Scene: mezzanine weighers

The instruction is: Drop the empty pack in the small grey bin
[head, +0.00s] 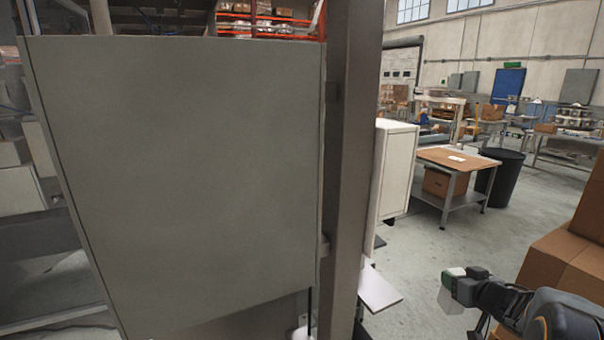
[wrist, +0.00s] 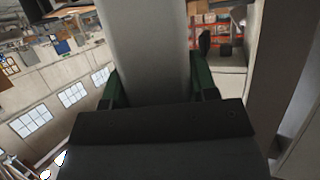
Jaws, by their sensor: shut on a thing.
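My gripper (head: 462,275) is at the lower right of the head view, out in front of stacked cardboard boxes. In the wrist view the pack (wrist: 150,50) fills the middle between the two green fingers and runs out of the top of the picture. Whether the pack is empty cannot be told. I cannot make out a small grey bin in either view.
A large grey cabinet (head: 180,180) and a steel post (head: 350,150) block the left and middle. Cardboard boxes (head: 560,270) stand close at right. A workbench (head: 455,158) and a tall black bin (head: 500,180) stand farther back. Open floor (head: 440,240) lies between.

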